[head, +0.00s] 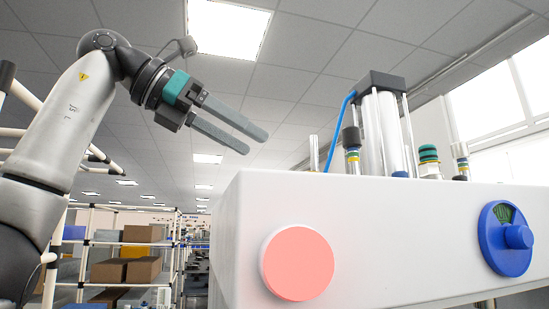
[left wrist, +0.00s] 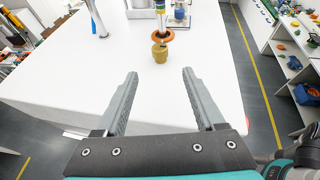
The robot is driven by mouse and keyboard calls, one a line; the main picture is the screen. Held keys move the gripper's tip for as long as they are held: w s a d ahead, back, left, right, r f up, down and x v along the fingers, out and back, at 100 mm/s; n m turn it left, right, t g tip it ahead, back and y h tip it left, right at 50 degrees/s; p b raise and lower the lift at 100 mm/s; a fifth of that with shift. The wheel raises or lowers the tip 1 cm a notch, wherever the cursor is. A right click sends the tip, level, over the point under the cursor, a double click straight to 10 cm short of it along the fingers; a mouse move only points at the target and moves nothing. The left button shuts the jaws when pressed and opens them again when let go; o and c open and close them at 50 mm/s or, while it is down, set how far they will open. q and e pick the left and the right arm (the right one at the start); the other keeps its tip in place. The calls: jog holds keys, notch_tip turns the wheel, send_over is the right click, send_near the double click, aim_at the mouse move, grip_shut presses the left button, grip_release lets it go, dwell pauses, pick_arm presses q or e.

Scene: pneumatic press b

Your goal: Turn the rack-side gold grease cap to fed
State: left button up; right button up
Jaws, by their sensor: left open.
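A small gold cap (left wrist: 160,54) shows in the left wrist view on the white press top, just below an orange ring (left wrist: 160,35) around a post. It lies ahead of my left gripper (left wrist: 160,73), centred between the fingertips and beyond them, not touched. My left gripper is open and empty. In the head view the left gripper (head: 254,141) hangs in the air above and left of the white press housing (head: 390,225). I cannot make out the gold cap in the head view. My right gripper is not in view.
The housing front carries a pink round button (head: 297,264) and a blue knob (head: 510,238). A cylinder (head: 382,130) with a blue hose (head: 339,130) stands on top, beside banded posts and a green-ringed fitting (head: 428,160). A rack with boxes (head: 125,271) is behind at left.

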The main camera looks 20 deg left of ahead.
pick_arm(q)
jog(key=shift+v, duration=2.15)
jog(key=shift+w, duration=0.1)
